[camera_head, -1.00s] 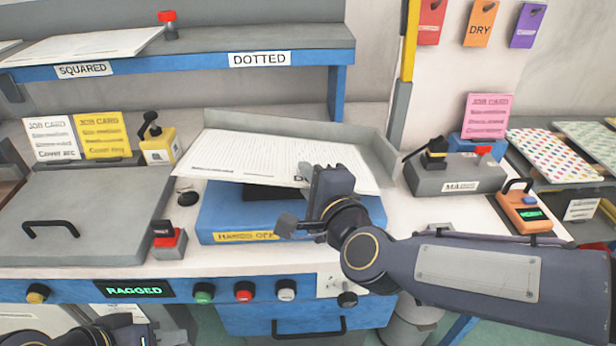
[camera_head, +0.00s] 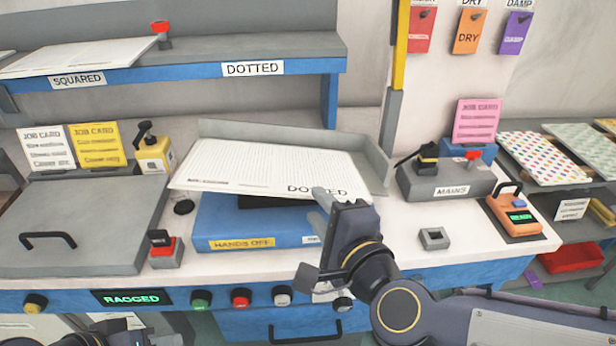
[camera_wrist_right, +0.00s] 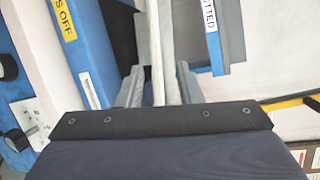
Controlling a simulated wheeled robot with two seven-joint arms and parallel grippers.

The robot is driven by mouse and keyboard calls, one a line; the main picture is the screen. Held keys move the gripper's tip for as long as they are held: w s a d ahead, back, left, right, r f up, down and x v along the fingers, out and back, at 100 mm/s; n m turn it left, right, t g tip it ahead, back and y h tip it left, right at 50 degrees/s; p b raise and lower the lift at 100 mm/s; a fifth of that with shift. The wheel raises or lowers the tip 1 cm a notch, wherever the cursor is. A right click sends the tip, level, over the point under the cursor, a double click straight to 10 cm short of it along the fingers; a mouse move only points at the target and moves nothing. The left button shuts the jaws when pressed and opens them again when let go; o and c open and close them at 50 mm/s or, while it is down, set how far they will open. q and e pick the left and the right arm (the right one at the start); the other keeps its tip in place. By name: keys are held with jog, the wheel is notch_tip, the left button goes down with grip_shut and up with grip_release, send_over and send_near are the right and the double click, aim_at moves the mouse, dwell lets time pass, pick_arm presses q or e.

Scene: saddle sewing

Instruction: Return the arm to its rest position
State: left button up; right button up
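My right gripper (camera_head: 316,232) is in front of the blue HANDS OFF unit (camera_head: 228,226), at the front right of a sheet stack (camera_head: 265,166). Its fingers point up and away from me. In the right wrist view the fingers (camera_wrist_right: 160,88) stand apart, with the pale edge of the stack showing between and beyond them. I see no grip on it. The stack lies on a grey-walled tray (camera_head: 375,165) above the blue unit, with its front edge overhanging. Dark parts of my left arm show at the bottom left; its fingertips are not visible.
A MAINS box (camera_head: 445,178) and an orange READY device (camera_head: 516,216) stand to the right. A small grey square holder (camera_head: 434,238) sits on the white bench. A red-topped button (camera_head: 165,250) and a grey lidded box (camera_head: 85,220) are left. Knobs line the blue front panel.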

jog(key=s+d+f+n+g+h+p, duration=0.1)
jog(key=s+d+f+n+g+p, duration=0.1)
jog(key=s+d+n, duration=0.5)
jog(key=s+d+f+n+g+p, duration=0.3)
jog(key=s+d+n+g+p, duration=0.2)
jog(key=s+d+n+g, duration=0.2)
jog(key=shift+d+n+g+h, duration=0.3)
jog(key=shift+d+n+h, duration=0.1)
jog(key=shift+d+n, duration=0.15)
